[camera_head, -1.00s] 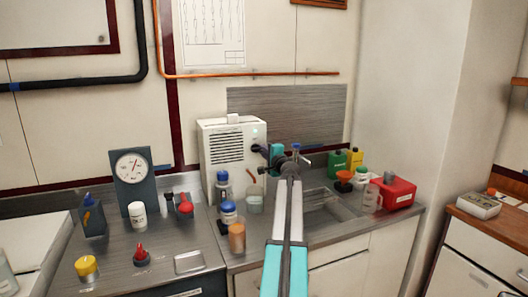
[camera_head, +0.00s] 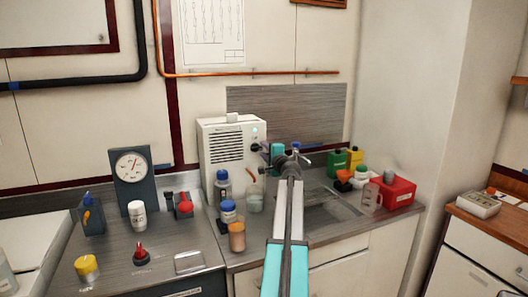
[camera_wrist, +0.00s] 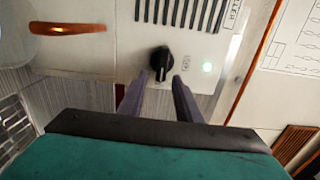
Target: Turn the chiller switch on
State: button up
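The chiller (camera_head: 225,165) is a white box with dark vent slots, standing at the back of the counter. Its black rotary switch (camera_wrist: 161,62) is in the upper middle of the wrist view, with a lit green lamp (camera_wrist: 207,67) to its right. My gripper (camera_wrist: 157,84) is open and empty. Its two dark fingers point at the switch and stand apart on either side just below it in the picture. I cannot tell whether they touch it. In the head view my gripper (camera_head: 265,150) is at the chiller's right front edge, partly hidden by my wrist.
Blue-capped bottles (camera_head: 228,211) and a beaker (camera_head: 255,199) stand below the chiller front. A sink (camera_head: 325,212) is to the right, with a red container (camera_head: 393,191) beyond it. A gauge (camera_head: 133,180) stands left. An orange pipe (camera_head: 270,74) runs above.

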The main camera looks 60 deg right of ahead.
jog(key=b+v, duration=0.1)
jog(key=v, duration=1.2)
jog(key=shift+b, duration=0.35)
